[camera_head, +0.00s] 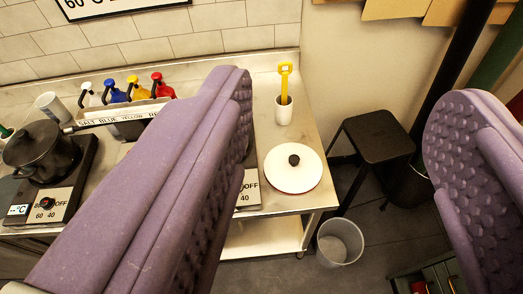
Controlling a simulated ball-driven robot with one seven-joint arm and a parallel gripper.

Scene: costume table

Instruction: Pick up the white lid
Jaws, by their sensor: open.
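The white lid (288,178) lies flat near the front right corner of the steel counter. It is round, with a black knob (294,160) at its middle. My gripper (345,125) is open, with one large purple padded finger on the left and one at the right edge. The lid shows between the fingers, well beyond them and apart from both. The left finger hides part of the counter and most of the hot plate beside the lid.
A white cup with a yellow tool (284,108) stands behind the lid. A black pot (40,150) sits on a burner at left, near several coloured bottles in a labelled rack. A black stool (378,140) and a bin (340,242) stand right of the counter (262,95).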

